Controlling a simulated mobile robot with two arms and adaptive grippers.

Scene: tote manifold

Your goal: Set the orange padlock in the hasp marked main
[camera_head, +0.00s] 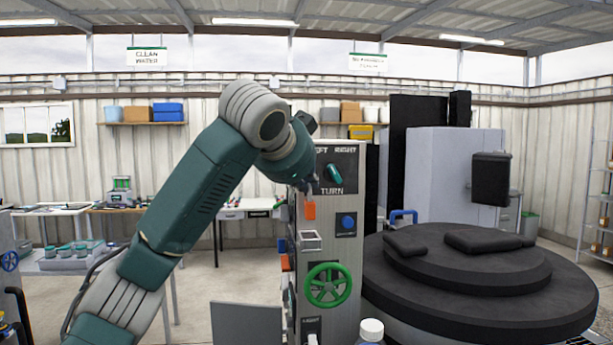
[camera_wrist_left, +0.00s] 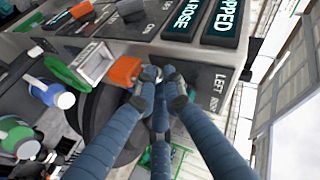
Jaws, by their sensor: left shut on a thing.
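The orange padlock (camera_head: 310,211) hangs below the fingers of my left gripper (camera_head: 308,187), in front of the grey panel post. In the left wrist view the padlock (camera_wrist_left: 125,71) is an orange block at the fingertips of my left gripper (camera_wrist_left: 161,80), which is shut on it. The padlock's shackle is mostly hidden by the fingers. I cannot make out a hasp marked main in either view. My right gripper is in neither view.
The grey panel post (camera_head: 341,255) carries a TURN knob (camera_head: 334,174), a blue button (camera_head: 347,222), a silver open box (camera_head: 309,241) and a green handwheel (camera_head: 327,285). A black stepped round platform (camera_head: 470,310) stands to the right. A white-capped bottle (camera_head: 371,330) is in front.

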